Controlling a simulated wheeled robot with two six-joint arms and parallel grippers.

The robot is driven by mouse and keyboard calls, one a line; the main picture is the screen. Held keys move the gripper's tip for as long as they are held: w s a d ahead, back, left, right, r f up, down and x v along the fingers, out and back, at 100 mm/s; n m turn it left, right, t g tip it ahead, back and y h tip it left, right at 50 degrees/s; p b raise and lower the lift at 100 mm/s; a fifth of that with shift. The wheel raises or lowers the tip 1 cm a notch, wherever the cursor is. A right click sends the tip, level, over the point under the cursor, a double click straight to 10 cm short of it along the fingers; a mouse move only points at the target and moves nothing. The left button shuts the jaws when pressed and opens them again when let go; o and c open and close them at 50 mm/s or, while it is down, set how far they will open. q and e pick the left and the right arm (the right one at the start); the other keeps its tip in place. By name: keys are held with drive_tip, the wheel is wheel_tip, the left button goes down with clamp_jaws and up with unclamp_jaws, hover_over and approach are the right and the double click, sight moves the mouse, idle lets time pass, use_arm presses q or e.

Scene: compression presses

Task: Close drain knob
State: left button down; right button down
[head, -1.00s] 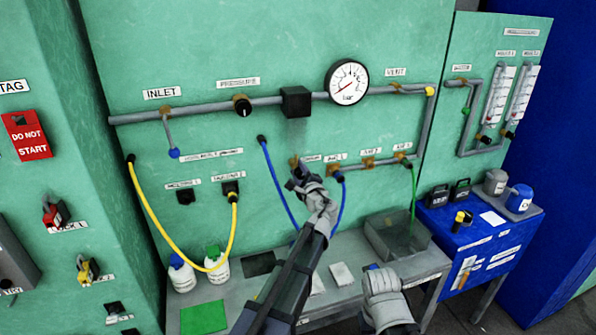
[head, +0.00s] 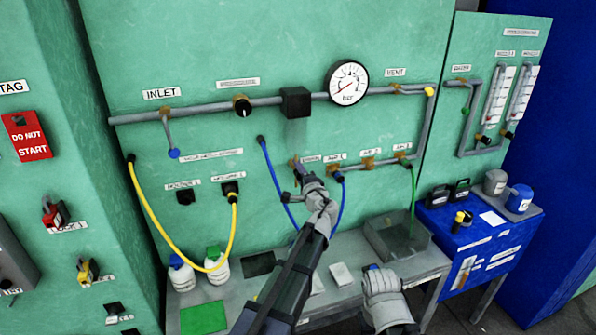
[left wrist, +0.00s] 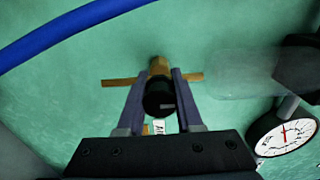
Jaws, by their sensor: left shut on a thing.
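The drain knob is black on a brass stem (left wrist: 159,68). In the left wrist view its round dark end (left wrist: 158,103) sits between the two fingers of my left gripper (left wrist: 160,90), which is shut on it. In the head view the brass drain fitting (head: 295,162) shows on the green wall beside a small label. My left gripper (head: 299,174) reaches up to it from below and hides the knob there. The grey end of my right arm (head: 384,290) is low over the bench; its fingers cannot be made out.
A blue hose (head: 272,175) hangs close left of my left gripper. A pressure gauge (head: 347,82) and pipe (head: 205,107) are above. The bench (head: 345,300) below holds bottles, a green mat (head: 203,317) and a grey basin (head: 375,240).

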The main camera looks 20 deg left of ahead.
idle(0.3)
use_arm(q)
drive_tip(key=c, duration=0.6)
unclamp_jaws()
drive_tip(key=v, duration=0.7)
drive_tip(key=shift+s+d, duration=0.25)
drive_tip(key=shift+s, duration=0.1)
drive_tip(key=shift+s+f, duration=0.1)
